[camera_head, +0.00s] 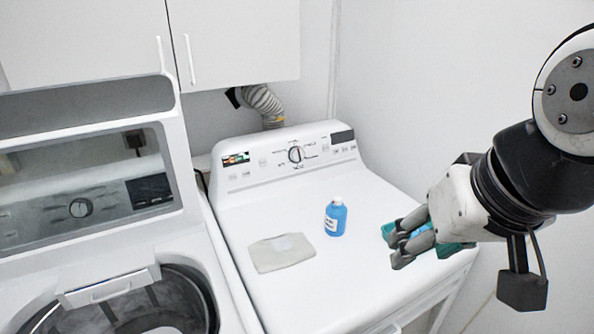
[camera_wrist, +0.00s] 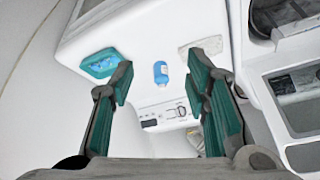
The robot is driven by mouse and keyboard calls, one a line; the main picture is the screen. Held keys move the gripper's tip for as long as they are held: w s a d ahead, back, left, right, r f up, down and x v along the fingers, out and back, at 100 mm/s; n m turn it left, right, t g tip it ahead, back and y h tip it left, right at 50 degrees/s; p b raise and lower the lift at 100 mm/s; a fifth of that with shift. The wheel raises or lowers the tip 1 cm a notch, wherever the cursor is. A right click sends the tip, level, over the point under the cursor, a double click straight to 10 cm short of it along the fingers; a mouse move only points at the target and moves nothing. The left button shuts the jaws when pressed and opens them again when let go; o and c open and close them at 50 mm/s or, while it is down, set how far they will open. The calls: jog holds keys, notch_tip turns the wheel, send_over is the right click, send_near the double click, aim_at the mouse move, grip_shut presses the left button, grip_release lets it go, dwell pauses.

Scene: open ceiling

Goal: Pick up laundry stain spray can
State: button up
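A small blue bottle-shaped container (camera_head: 336,218) with a white cap and a pale label stands upright on the white dryer top (camera_head: 330,270). It is the only can-like thing I see. It also shows in the wrist view (camera_wrist: 161,73), between my fingers in the picture and beyond their tips. My gripper (camera_head: 399,247) is open and empty, to the right of the container in the head view and apart from it. In the wrist view my gripper (camera_wrist: 159,68) has its fingers widely spread.
A folded grey-beige cloth (camera_head: 282,253) lies left of the container. A teal dish (camera_wrist: 101,63) with something blue in it sits on the other side, partly hidden behind my gripper in the head view. The dryer's control panel (camera_head: 290,157) rises behind. A washer (camera_head: 95,200) stands left.

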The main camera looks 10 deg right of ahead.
jog(key=o, duration=0.6)
jog(key=w+m, duration=0.2)
jog(key=w, duration=0.1)
jog(key=w+a+f+m+y+b, duration=0.1)
jog(key=w+m, duration=0.2)
jog(key=w, duration=0.1)
jog(key=w+m, duration=0.2)
jog(key=w, duration=0.1)
jog(key=shift+w+a+f+m+g+y, duration=0.25)
jog(key=shift+w+f+m+g+y, duration=0.05)
jog(key=shift+f+y, duration=0.1)
jog(key=m+y+b, duration=0.1)
jog(key=m+b, duration=0.2)
jog(key=m, duration=1.8)
send_near(343, 211)
jog(key=f, duration=0.1)
jog(key=x, duration=0.9)
jog(key=shift+w+a+r, duration=0.15)
jog(key=shift+w+a, duration=0.05)
jog(key=shift+p+x, duration=0.35)
jog(key=shift+x, duration=2.25)
